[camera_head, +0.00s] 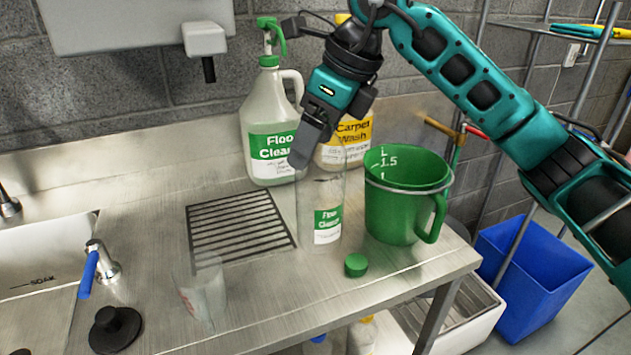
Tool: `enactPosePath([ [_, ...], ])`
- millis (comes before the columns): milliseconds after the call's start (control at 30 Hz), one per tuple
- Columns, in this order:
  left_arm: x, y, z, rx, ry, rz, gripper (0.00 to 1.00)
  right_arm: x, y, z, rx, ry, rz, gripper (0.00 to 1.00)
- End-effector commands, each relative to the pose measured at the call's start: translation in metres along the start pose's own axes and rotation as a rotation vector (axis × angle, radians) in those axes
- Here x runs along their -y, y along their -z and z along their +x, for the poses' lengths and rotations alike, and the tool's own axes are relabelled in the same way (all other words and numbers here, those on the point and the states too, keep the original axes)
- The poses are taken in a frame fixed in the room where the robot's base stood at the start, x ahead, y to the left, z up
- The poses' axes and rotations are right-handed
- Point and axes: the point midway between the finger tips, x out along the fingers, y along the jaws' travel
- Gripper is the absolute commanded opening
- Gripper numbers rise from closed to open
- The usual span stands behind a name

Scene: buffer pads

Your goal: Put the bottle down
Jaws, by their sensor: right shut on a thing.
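A clear bottle (322,188) with a green and white Floor Cleaner label stands upright over the steel counter (270,290), right of the drain grate. My right gripper (304,158) reaches down from above and is shut on the bottle near its top. The gripper hides part of the bottle's upper end. The bottle's base is at or very near the counter top; I cannot tell if it touches. My left gripper is not in view.
A green jug (405,205) stands close on the right, with a green cap (355,265) in front. A large Floor Cleaner jug (268,120) and a Carpet Wash jug (345,138) stand behind. A clear cup (203,292) is front left. The drain grate (238,225) is bare.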

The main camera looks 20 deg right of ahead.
Motion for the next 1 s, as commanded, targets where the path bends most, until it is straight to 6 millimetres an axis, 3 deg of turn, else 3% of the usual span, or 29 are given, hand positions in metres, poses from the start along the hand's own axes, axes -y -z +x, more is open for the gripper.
enactPosePath([
  [100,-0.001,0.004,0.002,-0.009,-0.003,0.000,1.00,0.000,0.007,0.017,0.000,0.000,0.000,0.32],
  [267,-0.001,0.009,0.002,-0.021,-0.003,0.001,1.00,0.000,0.011,0.025,0.000,0.001,0.000,0.32],
  [533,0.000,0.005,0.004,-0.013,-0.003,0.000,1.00,0.000,0.025,0.059,-0.002,0.000,-0.001,0.32],
  [933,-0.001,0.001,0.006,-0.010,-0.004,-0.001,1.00,0.000,0.027,0.066,0.000,0.001,-0.002,0.32],
  [967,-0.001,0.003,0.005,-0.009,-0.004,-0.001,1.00,0.000,0.027,0.064,0.000,0.001,-0.002,0.81],
  [1000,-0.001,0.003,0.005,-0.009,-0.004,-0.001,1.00,0.000,0.027,0.064,0.000,0.001,-0.002,0.85],
])
